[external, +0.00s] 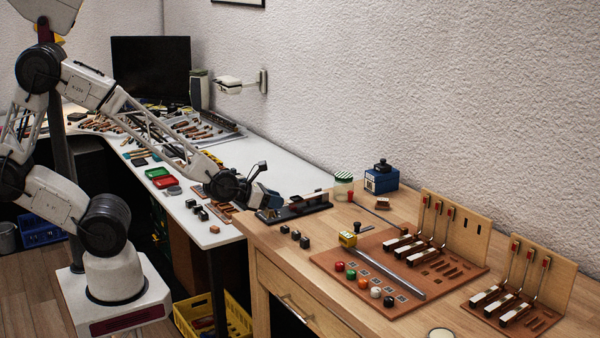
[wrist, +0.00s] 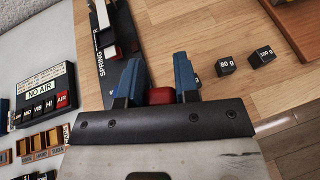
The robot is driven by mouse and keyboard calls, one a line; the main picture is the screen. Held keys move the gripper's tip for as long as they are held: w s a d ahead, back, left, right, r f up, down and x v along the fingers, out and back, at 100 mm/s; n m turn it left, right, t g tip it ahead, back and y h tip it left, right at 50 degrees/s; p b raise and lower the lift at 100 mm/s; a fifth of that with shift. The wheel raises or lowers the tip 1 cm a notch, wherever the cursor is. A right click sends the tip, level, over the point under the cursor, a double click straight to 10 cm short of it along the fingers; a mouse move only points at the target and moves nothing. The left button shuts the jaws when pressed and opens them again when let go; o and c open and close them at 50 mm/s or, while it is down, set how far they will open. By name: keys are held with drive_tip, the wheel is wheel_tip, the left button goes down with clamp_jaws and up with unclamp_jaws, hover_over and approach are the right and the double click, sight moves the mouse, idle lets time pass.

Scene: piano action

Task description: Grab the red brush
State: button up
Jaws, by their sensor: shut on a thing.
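My gripper (wrist: 158,68) shows in the wrist view as two blue fingers with a red block-like piece, seemingly the red brush (wrist: 160,95), between them. The gripper is shut on it. Only a small part of the red piece shows; the rest is hidden by the fingers and the dark gripper body. In the external view my gripper (external: 268,208) is low at the left end of the wooden bench, beside a long black fixture; the red piece cannot be made out there.
The black fixture marked SPRING (wrist: 122,70) lies just beyond the fingers. Black weight cubes (wrist: 226,65) stand to the right. A brown board (external: 330,262) with colored knobs and key models fills the bench's middle. A white table (external: 285,165) adjoins it.

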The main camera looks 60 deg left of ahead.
drive_tip(key=shift+s+a+r, duration=0.1)
drive_tip(key=shift+s+a, duration=0.15)
drive_tip(key=shift+s, duration=0.4)
drive_tip(key=shift+s+a+r, duration=0.1)
drive_tip(key=shift+s+a, duration=0.1)
drive_tip(key=shift+s, duration=0.4)
drive_tip(key=shift+w, duration=0.15)
